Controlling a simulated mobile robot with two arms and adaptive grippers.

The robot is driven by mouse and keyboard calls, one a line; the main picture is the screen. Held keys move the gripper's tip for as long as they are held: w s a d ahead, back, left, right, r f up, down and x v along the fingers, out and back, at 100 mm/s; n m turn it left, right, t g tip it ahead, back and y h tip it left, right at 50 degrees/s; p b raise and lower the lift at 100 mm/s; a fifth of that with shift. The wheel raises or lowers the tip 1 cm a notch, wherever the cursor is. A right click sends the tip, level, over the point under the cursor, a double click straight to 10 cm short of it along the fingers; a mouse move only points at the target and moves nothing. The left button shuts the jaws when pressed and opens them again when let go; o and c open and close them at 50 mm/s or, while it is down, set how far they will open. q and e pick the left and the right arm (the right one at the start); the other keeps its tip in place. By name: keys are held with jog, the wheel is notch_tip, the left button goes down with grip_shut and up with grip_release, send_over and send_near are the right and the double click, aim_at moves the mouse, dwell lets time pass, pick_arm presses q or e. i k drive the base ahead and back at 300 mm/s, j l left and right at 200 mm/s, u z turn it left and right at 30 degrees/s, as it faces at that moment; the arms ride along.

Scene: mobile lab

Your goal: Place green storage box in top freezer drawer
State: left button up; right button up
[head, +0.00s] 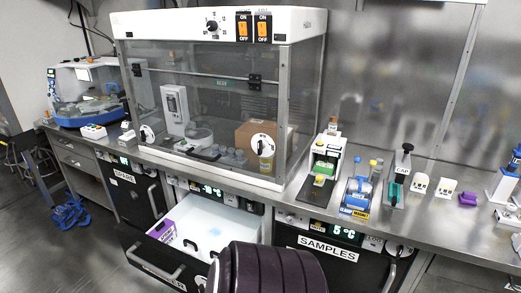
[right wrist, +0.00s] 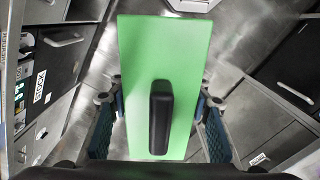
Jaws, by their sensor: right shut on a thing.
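The green storage box (right wrist: 135,60) fills the middle of the right wrist view, with a black handle bar on the face toward me. My right gripper (right wrist: 158,101) is shut on it, one finger on each side. The box does not show in the head view. In the head view, an open white drawer (head: 238,222) is pulled out under the bench. A purple-sided box (head: 162,231) and black handles lie inside it, and its far part looks empty. Its front label is only partly readable. My left gripper is in neither view.
A glass-fronted cabinet (head: 219,22) stands on the steel bench above the drawer. My dark arm link covers the lower middle of the head view.

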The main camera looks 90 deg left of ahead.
aim_at(196, 238)
jog(key=j+u, duration=0.1)
jog(key=u, duration=0.35)
jog(key=j+u, duration=0.1)
jog(key=u, duration=0.4)
jog(key=j+u, duration=0.1)
jog(key=u, duration=0.35)
jog(key=j+u, duration=0.1)
jog(key=u, duration=0.4)
jog(key=i+j+u, duration=0.1)
jog(key=u, duration=0.3)
jog(key=i+j+u, duration=0.1)
jog(key=j+u, duration=0.3)
jog(key=i+u, duration=0.15)
jog(key=u, duration=0.25)
jog(key=i+j+u, duration=0.15)
jog(key=u, duration=0.25)
jog(key=i+j+u, duration=0.1)
jog(key=i+u, duration=0.15)
jog(key=i, duration=0.6)
